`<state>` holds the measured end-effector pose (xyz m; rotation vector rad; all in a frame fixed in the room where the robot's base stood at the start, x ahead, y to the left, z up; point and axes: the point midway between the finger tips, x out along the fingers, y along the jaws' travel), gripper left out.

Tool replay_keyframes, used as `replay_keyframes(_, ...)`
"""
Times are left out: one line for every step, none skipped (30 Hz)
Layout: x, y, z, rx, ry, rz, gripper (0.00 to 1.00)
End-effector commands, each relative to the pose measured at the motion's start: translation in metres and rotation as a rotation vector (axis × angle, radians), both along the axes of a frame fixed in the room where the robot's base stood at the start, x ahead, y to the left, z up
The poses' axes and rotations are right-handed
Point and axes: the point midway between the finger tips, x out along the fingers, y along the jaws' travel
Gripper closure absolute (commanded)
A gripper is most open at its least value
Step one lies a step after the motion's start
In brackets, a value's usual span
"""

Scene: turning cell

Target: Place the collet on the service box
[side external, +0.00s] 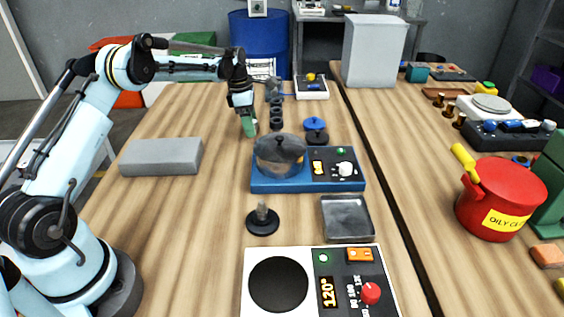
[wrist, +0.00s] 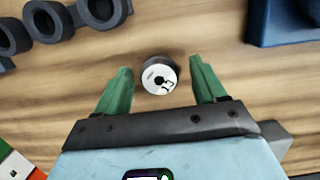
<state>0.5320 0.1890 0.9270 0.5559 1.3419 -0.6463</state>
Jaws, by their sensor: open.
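A small dark round piece with a white, numbered top face, which looks like the collet (wrist: 158,75), stands on the wooden table in the wrist view. My gripper (wrist: 160,78) is open, its green fingers on either side of the piece with a gap to each. In the side view my gripper (side external: 248,124) points down near the table behind the blue hotplate unit; the piece cannot be made out there. No label names the service box; the plain grey flat box (side external: 160,157) at left may be it. Its top is bare.
A row of dark rings (side external: 276,108) stands close right of my gripper and shows in the wrist view (wrist: 58,22). The blue unit (side external: 308,170) with a dark dome is nearer the camera. Table between gripper and grey box is clear.

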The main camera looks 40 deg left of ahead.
Motion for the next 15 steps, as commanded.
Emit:
replay_keyframes(0.0003, -0.0004, -0.0028, 0.0, 0.0, 0.0, 0.3)
replay_keyframes(0.0004, -0.0005, -0.0034, 0.0, 0.0, 0.0, 0.3)
replay_keyframes(0.0004, -0.0007, -0.0039, 0.0, 0.0, 0.0, 0.3)
replay_keyframes(0.0004, -0.0006, -0.0039, 0.0, 0.0, 0.0, 0.3)
replay_keyframes(0.0004, -0.0006, -0.0039, 0.0, 0.0, 0.0, 0.3)
replay_keyframes(0.0004, -0.0007, -0.0038, 0.0, 0.0, 0.0, 0.3)
replay_keyframes(0.0004, -0.0007, -0.0037, 0.0, 0.0, 0.0, 0.3)
replay_keyframes(0.0004, -0.0007, -0.0037, 0.0, 0.0, 0.0, 0.3)
replay_keyframes(0.0003, -0.0006, -0.0037, 0.0, 0.0, 0.0, 0.34)
replay_keyframes(0.0003, -0.0006, -0.0036, 0.0, 0.0, 0.0, 0.39)
replay_keyframes(0.0004, -0.0007, -0.0036, 0.0, 0.0, 0.0, 0.44)
replay_keyframes(0.0003, -0.0006, -0.0035, 0.0, 0.0, 0.0, 0.5)
replay_keyframes(0.0003, -0.0006, -0.0035, 0.0, 0.0, 0.0, 0.54)
replay_keyframes(0.0003, -0.0006, -0.0035, 0.0, 0.0, 0.0, 0.59)
replay_keyframes(0.0003, -0.0006, -0.0035, 0.0, 0.0, 0.0, 0.65)
